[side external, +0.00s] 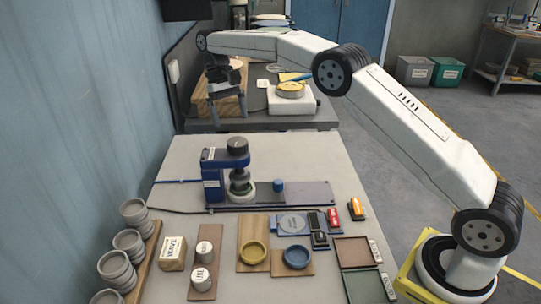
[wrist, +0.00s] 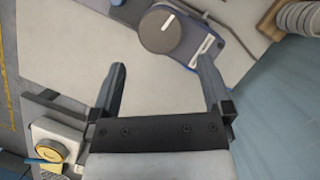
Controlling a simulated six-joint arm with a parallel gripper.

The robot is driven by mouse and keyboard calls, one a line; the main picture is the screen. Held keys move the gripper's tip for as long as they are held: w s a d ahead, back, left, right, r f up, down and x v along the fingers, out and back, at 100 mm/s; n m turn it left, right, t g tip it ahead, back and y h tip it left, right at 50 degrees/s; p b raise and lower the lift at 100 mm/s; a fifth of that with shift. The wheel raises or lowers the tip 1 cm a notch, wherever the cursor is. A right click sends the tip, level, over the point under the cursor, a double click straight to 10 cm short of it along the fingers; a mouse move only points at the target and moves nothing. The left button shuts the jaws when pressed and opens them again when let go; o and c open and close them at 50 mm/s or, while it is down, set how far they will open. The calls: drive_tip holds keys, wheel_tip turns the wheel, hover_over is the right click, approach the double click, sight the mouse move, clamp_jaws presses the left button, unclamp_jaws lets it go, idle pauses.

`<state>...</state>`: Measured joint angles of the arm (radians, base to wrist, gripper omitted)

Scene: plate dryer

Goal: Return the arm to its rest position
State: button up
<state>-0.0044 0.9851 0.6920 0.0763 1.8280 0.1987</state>
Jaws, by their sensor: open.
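My gripper (side external: 228,110) hangs at the end of my outstretched white arm, toward the back left in the side external view. It points down in front of the wooden block on the far bench. In the wrist view my gripper (wrist: 161,63) shows two dark fingers spread wide apart, with only bare pale tabletop between them. It holds nothing. The blue press-like device (side external: 228,178) with a dark round top stands on the pale table, nearer the camera than the gripper. Its round top and blue body also show beyond the fingertips in the wrist view (wrist: 162,30).
Stacked grey cups (side external: 128,243) line the table's left edge by the blue wall. A yellow dish (side external: 253,252), a blue dish (side external: 296,257) and small labelled containers sit at the front. A white device with a yellow dish (side external: 290,89) stands on the far bench.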

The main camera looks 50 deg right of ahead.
drive_tip(key=shift+s+d+f+t, duration=0.1)
drive_tip(key=shift+s+f+t, duration=0.25)
drive_tip(key=shift+s, duration=0.2)
drive_tip(key=shift+s+d+f+t, duration=0.1)
drive_tip(key=shift+s+f+t, duration=0.25)
drive_tip(key=shift+s, duration=0.2)
drive_tip(key=s+f+n+t, duration=0.1)
drive_tip(key=s+f, duration=0.3)
drive_tip(key=s, duration=0.9)
drive_tip(key=s+d+f+n+t, duration=0.1)
drive_tip(key=s+f+t, duration=0.3)
drive_tip(key=s, duration=0.8)
drive_tip(key=shift+s+f+h, duration=0.4)
drive_tip(key=shift+f, duration=0.15)
